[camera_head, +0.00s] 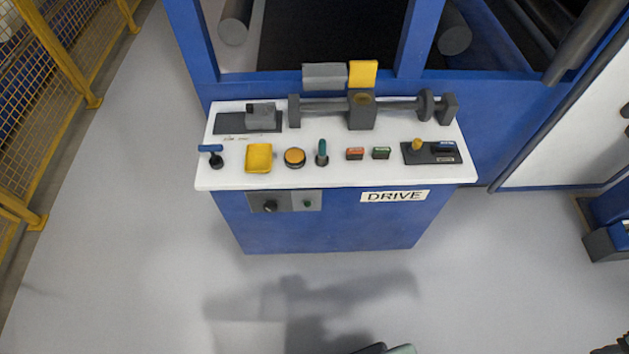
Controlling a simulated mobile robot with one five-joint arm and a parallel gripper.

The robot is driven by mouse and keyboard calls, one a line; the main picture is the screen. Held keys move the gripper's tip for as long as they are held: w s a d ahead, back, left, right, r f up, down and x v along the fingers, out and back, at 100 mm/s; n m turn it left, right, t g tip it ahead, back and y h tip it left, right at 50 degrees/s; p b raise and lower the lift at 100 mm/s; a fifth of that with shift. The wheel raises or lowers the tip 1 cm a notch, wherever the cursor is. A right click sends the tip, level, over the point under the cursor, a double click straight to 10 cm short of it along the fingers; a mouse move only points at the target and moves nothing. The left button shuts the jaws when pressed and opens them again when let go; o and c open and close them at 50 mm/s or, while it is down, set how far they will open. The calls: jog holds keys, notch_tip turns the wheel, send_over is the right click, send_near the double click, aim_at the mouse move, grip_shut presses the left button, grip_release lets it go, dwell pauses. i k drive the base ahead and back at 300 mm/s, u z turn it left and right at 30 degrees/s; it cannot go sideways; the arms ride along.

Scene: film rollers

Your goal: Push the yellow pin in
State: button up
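The yellow pin (417,145) stands up from a dark plate (447,157) at the right end of the white panel top. Its head shows above the plate; how deep it sits I cannot tell. A blue piece (443,147) and a small light label lie beside it on the same plate. My gripper cannot be made out. Only a dark and grey-green rounded shape, perhaps part of my arm, shows at the bottom edge, well apart from the panel.
The white panel top (330,177) sits on a blue cabinet marked DRIVE. It carries a blue-handled lever, yellow tray (259,158), orange button (295,157), green lever (322,152), red and green buttons. A grey shaft (330,104) runs behind. Floor in front is clear; yellow fencing stands left.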

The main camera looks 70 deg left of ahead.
aim_at(417, 143)
jog(key=u, duration=2.3)
